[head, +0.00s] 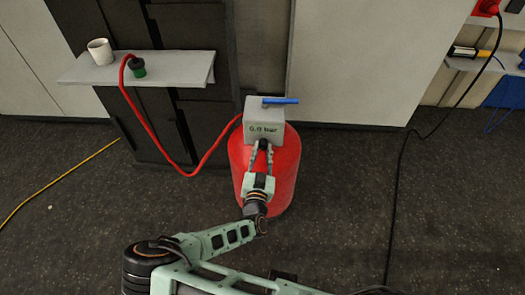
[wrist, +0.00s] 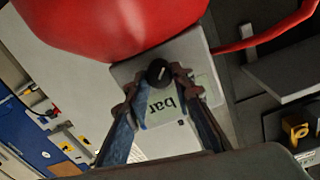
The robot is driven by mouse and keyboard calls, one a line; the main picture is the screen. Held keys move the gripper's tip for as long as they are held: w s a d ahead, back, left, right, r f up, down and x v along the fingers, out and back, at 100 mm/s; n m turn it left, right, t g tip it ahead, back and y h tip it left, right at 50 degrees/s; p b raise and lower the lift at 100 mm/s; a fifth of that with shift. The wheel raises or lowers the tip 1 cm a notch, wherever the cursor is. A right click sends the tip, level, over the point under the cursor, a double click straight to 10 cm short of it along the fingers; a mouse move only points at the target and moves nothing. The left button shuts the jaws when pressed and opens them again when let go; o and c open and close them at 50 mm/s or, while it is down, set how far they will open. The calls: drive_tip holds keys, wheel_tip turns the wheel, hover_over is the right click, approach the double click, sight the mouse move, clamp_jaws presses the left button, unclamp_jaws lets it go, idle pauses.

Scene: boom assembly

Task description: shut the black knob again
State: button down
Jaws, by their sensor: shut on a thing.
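The black knob (head: 263,143) is on the front of a grey box (head: 257,111) that sits on top of a red tank (head: 291,172). The box face reads "0.0 bar". In the wrist view the round black knob (wrist: 159,72) shows a pale line across its face. My gripper (head: 262,149) is at the box front, with a finger on each side of the knob, and is shut on it. In the wrist view the fingertips of my gripper (wrist: 157,77) flank the knob. The exact contact is partly hidden by the fingers.
A blue handle (head: 281,101) lies across the box top. A red hose (head: 143,121) runs from the box to a green and black fitting (head: 138,68) on a grey shelf (head: 180,67) with a white cup (head: 100,51). A black cable (head: 398,185) crosses the floor at right.

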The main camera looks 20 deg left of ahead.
drive_tip(key=shift+n, duration=0.3)
drive_tip(key=c, duration=1.7)
unclamp_jaws()
drive_tip(key=shift+o, duration=0.2)
drive_tip(key=shift+s, duration=0.1)
drive_tip(key=v, duration=1.2)
